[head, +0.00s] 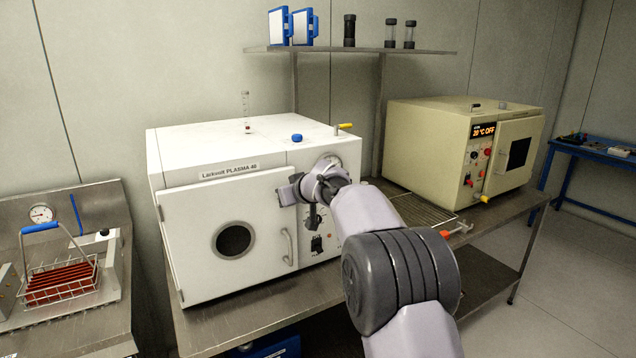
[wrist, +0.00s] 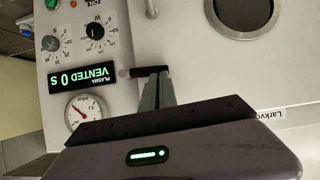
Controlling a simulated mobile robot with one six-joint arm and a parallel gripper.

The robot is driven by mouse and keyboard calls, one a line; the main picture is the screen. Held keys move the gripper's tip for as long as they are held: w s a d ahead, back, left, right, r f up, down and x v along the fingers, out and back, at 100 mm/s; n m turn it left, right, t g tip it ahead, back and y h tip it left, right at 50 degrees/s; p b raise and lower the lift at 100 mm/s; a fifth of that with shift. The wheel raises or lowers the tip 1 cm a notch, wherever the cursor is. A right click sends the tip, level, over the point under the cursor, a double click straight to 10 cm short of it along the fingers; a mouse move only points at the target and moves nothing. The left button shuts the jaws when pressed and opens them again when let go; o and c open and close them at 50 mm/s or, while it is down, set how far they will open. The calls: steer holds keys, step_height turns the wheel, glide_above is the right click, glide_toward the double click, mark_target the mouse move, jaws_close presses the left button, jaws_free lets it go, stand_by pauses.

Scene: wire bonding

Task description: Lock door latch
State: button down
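The white plasma cleaner (head: 215,140) stands on a metal bench, labelled Larkvolt PLASMA 40. Its door (head: 195,265) has a round dark window and a pale handle (head: 287,246), and looks closed against the body. The door latch is a short black lever (wrist: 128,72) by the door's edge in the wrist view, lying across the picture. My gripper (head: 290,190) is at the door's upper right corner. In the wrist view its fingers (wrist: 157,85) lie close together, with their tips at the lever. They look shut; I cannot tell if they touch it. My gripper hides the latch in the head view.
The display (wrist: 83,78) reads VENTED 0 S, with a gauge (wrist: 86,112) beside it. A beige oven (head: 430,135) and a wire rack (head: 420,212) are to the right. A red-filled wire basket (head: 62,268) is at left. A shelf (head: 350,49) hangs behind.

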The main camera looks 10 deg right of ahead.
steer(key=w+r+p+v, duration=0.1)
steer(key=r+v, duration=0.1)
steer(key=v, duration=1)
steer(key=shift+d+r, duration=0.35)
steer(key=shift+r, duration=0.1)
steer(key=s+a+f+m+g, duration=0.1)
steer(key=s+f+m+g, duration=0.15)
steer(key=s, duration=1.35)
steer(key=s+a+f+m+g, duration=0.1)
steer(key=s+m+g, duration=0.15)
steer(key=s, duration=1.45)
steer(key=s+f+m+h, duration=0.1)
steer(key=s+f+m, duration=0.2)
steer(key=s+f, duration=0.6)
steer(key=s+d, duration=0.1)
steer(key=s, duration=0.3)
steer(key=shift+g, duration=0.4)
